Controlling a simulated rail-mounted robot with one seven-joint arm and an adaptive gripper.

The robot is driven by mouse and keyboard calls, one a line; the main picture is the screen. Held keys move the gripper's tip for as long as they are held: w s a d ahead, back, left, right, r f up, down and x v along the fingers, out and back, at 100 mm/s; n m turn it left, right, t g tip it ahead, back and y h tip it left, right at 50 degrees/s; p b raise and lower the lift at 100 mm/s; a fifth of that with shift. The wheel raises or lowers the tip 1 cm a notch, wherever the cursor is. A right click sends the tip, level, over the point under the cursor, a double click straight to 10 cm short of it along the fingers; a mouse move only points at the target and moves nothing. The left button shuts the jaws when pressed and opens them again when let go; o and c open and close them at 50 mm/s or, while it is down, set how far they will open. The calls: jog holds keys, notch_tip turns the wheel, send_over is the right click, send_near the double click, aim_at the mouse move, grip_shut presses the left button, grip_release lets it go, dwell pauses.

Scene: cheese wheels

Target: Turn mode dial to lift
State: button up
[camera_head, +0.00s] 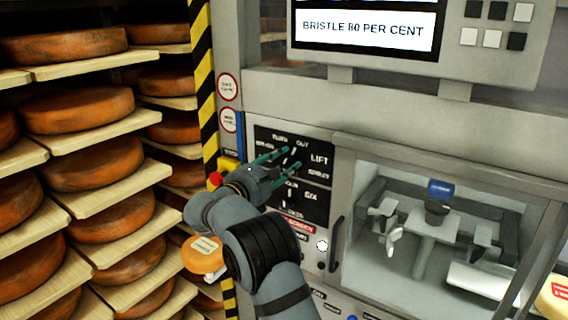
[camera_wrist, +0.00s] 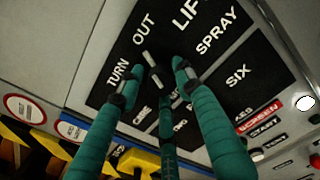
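The mode dial (camera_wrist: 152,64) is a small pale bar-shaped knob on a black panel (camera_wrist: 205,85) with white words. Around it I read TURN, OUT, LIFT and SPRAY. In the wrist view its upper end points toward OUT. My gripper (camera_wrist: 153,86) has slim teal fingers with dark tips, spread apart around the dial. I cannot tell whether any tip touches it. In the head view my gripper (camera_head: 276,164) is at the upper panel (camera_head: 265,138), and the fingers partly cover the dial there.
A second dial with SIX sits below. A red button (camera_head: 216,179) is left of my wrist, and a dark door handle (camera_head: 335,245) is to the right. Cheese wheels on shelves (camera_head: 105,175) stand at left. A screen (camera_head: 366,30) above reads BRISTLE 80 PER CENT.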

jog(key=c, duration=0.8)
jog(key=shift+o, duration=0.2)
jog(key=shift+m+b, duration=0.6)
jog(key=shift+b, duration=0.3)
jog(key=shift+f+m+b, duration=0.15)
jog(key=shift+m+b, duration=0.45)
jog(key=shift+b, duration=0.4)
jog(key=shift+m+b, duration=0.8)
jog(key=shift+b, duration=0.2)
jog(key=m+b, duration=0.4)
jog(key=shift+r+m, duration=0.2)
jog(key=shift+m, duration=0.2)
jog(key=shift+r, duration=0.1)
jog(key=o, duration=1)
jog(key=shift+d, duration=0.1)
jog(key=shift+o, duration=0.6)
